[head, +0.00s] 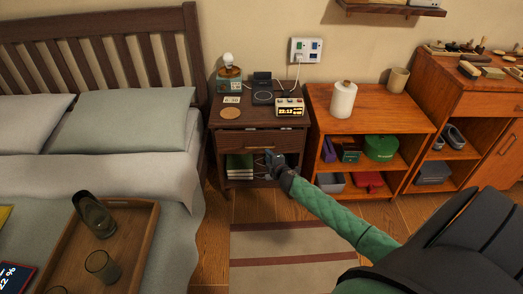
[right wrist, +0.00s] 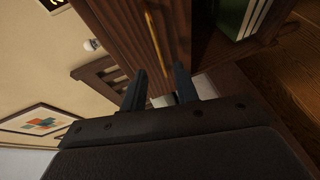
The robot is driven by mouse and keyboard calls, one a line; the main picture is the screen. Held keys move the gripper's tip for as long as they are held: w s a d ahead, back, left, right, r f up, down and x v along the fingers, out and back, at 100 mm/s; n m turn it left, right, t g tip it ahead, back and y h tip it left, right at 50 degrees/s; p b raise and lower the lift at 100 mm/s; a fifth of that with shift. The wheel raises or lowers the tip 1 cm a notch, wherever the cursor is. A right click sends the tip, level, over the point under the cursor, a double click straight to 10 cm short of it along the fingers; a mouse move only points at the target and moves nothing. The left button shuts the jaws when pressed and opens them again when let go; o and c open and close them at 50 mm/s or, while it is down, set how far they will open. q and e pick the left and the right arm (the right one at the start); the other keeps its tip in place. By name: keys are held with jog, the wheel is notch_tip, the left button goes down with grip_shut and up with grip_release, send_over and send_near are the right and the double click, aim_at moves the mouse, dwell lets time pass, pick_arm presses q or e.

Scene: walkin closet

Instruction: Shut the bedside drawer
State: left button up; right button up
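The dark wood bedside table (head: 225,115) stands right of the bed. Its drawer (head: 235,140) is below the tabletop, above an open shelf. A narrow gap with small pale items shows along the drawer's top edge, so it looks slightly open. My right gripper (head: 270,158) is low in front of the drawer's right part; contact cannot be told. In the right wrist view, its two fingers (right wrist: 159,85) are apart with nothing clearly between them. Brown wood and a thin yellowish strip (right wrist: 155,40) lie beyond them. My left gripper is not in view.
An orange-brown shelf unit (head: 375,110) is close on the right. A striped rug (head: 285,245) lies in front.

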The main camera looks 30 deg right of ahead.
aim_at(263, 150)
jog(key=shift+x, duration=3.6)
grip_shut()
jog(key=shift+d, duration=0.1)
